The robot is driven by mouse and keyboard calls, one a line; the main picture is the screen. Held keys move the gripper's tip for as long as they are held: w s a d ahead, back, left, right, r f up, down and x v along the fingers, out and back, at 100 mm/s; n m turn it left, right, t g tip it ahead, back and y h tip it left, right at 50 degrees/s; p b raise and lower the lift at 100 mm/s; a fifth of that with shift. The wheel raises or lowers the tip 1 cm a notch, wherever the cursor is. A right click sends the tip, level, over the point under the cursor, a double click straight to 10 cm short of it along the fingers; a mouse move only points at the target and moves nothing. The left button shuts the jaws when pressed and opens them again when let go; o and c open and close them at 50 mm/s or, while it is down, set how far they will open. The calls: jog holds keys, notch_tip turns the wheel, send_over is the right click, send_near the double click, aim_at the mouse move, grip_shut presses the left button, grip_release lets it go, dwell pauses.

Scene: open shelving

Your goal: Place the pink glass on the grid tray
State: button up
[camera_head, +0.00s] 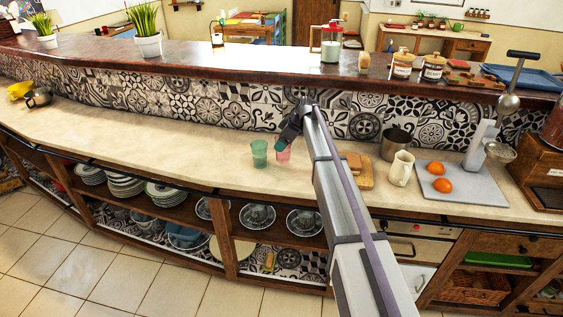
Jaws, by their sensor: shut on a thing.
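The gripper hides the glass's upper part. I cannot tell whether the glass touches the counter or is slightly raised. I cannot make out a tray with a clear grid.
Right of my arm are a wooden board (365,180), a metal pot (395,145), a cream jug (401,168) and a grey board (463,184) with two oranges. A blue tray (525,80) lies on the raised ledge.

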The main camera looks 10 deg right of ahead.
jog(key=shift+f, duration=0.2)
notch_tip(320, 180, down, 4)
jog(key=b, duration=0.3)
jog(key=shift+b, duration=0.4)
jog(key=shift+r+p, duration=0.3)
jog(key=shift+c, duration=0.3)
jog(key=shift+f, duration=0.2)
jog(key=o, duration=1.1)
jog(key=p+v, duration=1.1)
jog(key=v, duration=0.2)
jog(key=s+a+f+m+g+h, duration=0.1)
jog(key=s+m, duration=0.5)
jog(key=s, duration=1.5)
jog(key=s+a+f+m+g+h, duration=0.1)
jog(key=s+a+m+h, duration=0.2)
jog(key=s, duration=1.8)
jog(key=m+h, duration=0.1)
jog(key=m, duration=0.2)
jog(key=shift+a+f+g+b, duration=0.25)
jog(key=shift+f+g+b, duration=0.05)
jog(key=shift+f+g, duration=0.1)
jog(key=shift+s, duration=0.25)
jog(key=shift+w, duration=0.2)
